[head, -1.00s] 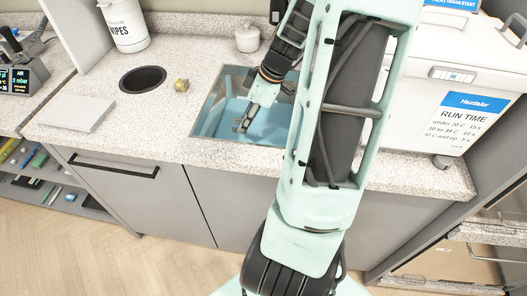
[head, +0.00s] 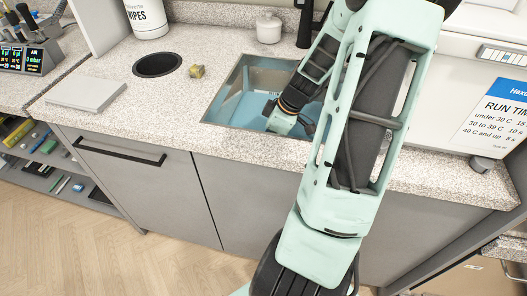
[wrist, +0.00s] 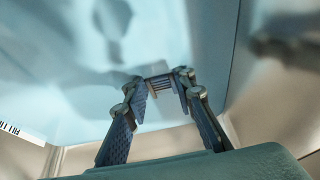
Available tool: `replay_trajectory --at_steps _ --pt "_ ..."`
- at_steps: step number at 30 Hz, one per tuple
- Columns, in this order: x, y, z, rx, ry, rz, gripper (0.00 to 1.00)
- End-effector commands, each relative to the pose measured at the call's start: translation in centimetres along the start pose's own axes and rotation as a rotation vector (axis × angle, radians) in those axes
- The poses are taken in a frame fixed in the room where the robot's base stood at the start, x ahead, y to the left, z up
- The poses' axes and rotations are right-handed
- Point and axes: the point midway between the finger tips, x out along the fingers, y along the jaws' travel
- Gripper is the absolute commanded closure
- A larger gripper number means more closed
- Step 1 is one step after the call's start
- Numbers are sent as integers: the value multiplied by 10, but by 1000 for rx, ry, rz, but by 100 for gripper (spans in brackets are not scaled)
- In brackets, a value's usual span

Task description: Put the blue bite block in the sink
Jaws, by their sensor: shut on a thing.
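The sink (head: 240,108) is a rectangular basin with a pale blue floor, set in the speckled counter. My gripper (wrist: 159,82) is down inside it; in the head view its fingers are hidden behind the arm and the sink's front edge. In the wrist view the fingers are shut on a small, ribbed, blue-grey thing, the bite block (wrist: 160,87), held between the tips. The pale blue sink floor (wrist: 60,60) fills the view beyond it, with shadows of the gripper on it. I cannot tell whether the block touches the floor.
Left of the sink are a small yellowish block (head: 197,71), a round dark hole (head: 158,65), a flat grey slab (head: 86,93) and a wipes tub (head: 147,18). A white jar (head: 269,28) stands behind. A white machine (head: 465,85) stands at the right.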

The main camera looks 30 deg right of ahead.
Motion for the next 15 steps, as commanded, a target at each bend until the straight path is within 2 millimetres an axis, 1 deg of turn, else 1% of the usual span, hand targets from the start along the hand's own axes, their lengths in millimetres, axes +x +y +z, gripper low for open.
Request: replay_trajectory --at_steps 1,3,6,15 --pt "8 -2 3 1 0 -5 98" --pt "19 -1 7 0 1 -5 98" --pt "28 -1 11 0 1 -3 98" --pt "30 0 12 -1 0 -1 98"
